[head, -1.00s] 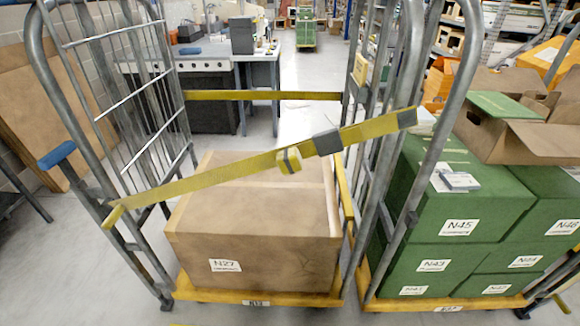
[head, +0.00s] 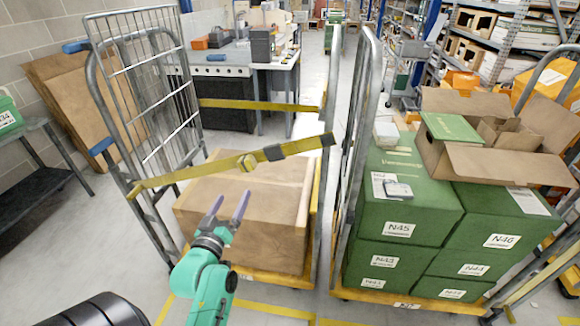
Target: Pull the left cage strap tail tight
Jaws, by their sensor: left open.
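The left cage (head: 104,128) is a grey tube frame on a yellow base, with a large brown box (head: 260,199) inside. A yellow strap (head: 205,170) runs across its open front, rising from the left post to the right post. A dark grey buckle (head: 273,152) and a small yellow piece (head: 246,162) sit on the strap near its right part. The dark end of the strap (head: 328,139) lies at the right post. My left gripper (head: 228,206) is open and empty, below the strap and in front of the box, apart from the strap in the picture. My right gripper is out of view.
A second yellow strap (head: 255,104) crosses the cage's rear. The right cage holds stacked green boxes (head: 408,210) and an open brown carton (head: 480,160). A dark table (head: 40,182) stands at left. Clear floor lies in front of the left cage.

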